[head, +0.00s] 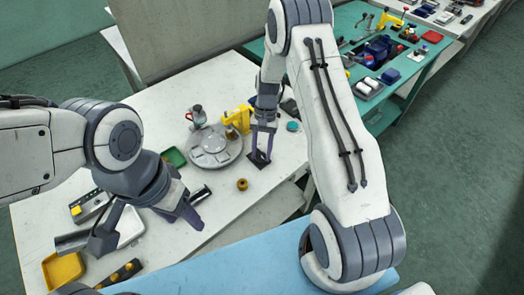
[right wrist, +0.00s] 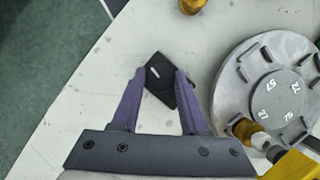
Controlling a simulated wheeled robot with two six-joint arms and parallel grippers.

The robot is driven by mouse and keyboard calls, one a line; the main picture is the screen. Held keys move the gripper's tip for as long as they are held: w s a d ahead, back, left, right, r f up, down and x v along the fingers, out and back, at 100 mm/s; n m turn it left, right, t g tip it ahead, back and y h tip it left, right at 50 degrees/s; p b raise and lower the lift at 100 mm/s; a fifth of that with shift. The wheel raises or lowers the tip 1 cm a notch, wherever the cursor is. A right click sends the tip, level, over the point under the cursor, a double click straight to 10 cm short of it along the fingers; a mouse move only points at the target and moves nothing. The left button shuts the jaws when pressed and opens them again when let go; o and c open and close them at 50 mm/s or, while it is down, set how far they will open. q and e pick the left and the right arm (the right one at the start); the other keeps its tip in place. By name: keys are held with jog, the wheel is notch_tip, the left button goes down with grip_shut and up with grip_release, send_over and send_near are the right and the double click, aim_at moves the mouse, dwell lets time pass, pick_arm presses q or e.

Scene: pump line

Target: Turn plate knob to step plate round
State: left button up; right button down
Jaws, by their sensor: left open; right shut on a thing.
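The round grey plate (head: 222,157) lies on the white table, with raised blocks near its rim. In the right wrist view the plate (right wrist: 238,85) shows numbers on its raised middle. A small brass-and-white knob (right wrist: 258,139) sits at its near rim there; I cannot tell whether this is the plate knob. My right gripper (head: 262,153), beside the plate, is shut on a flat black piece (head: 259,160). The black piece (right wrist: 160,88) sits between the fingertips in the right wrist view. My left gripper (head: 148,236) is open over the table's near left part.
A yellow fixture (head: 240,117) stands behind the plate. A green tray (head: 174,157) and a yellow tray (head: 63,270) are at left. Bare table lies right of the brass part.

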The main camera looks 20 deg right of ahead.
jog(key=shift+n+h, duration=0.3)
jog(key=shift+n, duration=0.4)
jog(key=shift+c, duration=2.1)
grip_release()
jog(key=b+v, duration=0.1)
jog(key=v, duration=0.9)
jog(key=shift+w+r+b, duration=0.25)
jog(key=shift+b, duration=0.1)
